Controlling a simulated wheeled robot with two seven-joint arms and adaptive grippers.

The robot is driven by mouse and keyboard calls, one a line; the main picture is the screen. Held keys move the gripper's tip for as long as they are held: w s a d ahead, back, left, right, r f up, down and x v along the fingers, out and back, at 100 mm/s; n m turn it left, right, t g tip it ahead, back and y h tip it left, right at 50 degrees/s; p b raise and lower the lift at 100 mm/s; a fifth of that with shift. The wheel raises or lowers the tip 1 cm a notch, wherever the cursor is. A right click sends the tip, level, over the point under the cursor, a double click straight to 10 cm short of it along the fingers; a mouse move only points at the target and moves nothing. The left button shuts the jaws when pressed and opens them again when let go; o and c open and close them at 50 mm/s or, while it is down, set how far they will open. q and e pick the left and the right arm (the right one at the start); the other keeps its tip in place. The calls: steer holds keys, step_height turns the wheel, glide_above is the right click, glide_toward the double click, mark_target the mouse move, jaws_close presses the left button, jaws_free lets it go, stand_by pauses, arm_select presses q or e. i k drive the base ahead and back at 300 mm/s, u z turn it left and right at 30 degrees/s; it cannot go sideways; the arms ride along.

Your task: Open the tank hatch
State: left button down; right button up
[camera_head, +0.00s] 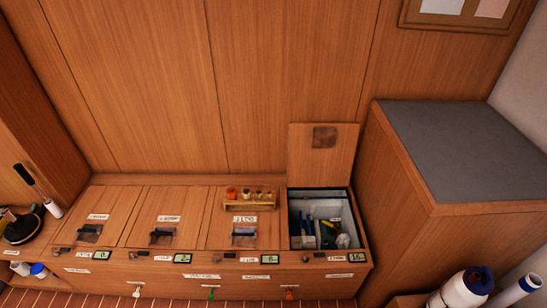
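A wooden bench has a row of hatch lids in its top. Three closed lids, the left lid (80,207), the second lid (168,206) and the third lid (226,229), each carry a label and a dark recessed latch. The latches are the left latch (88,233), second latch (162,236) and third latch (243,236). At the right end, a fourth lid (323,160) stands raised against the wall above an open compartment (350,212). The labels are too small to read, so I cannot tell which is the tank hatch. Neither of my grippers is in view.
A small wooden rack (249,206) with several small items stands on the third lid. Tools (328,232) lie in the open compartment. A grey-topped cabinet (452,150) rises at right. White-and-blue cylinders (462,290) are at bottom right. A dark round object (20,228) is at left.

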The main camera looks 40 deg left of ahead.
mark_target(320, 155)
steer(key=z, duration=0.05)
steer(key=k, duration=0.8)
steer(key=u, duration=0.9)
steer(key=i, duration=1.65)
steer(key=z, duration=0.55)
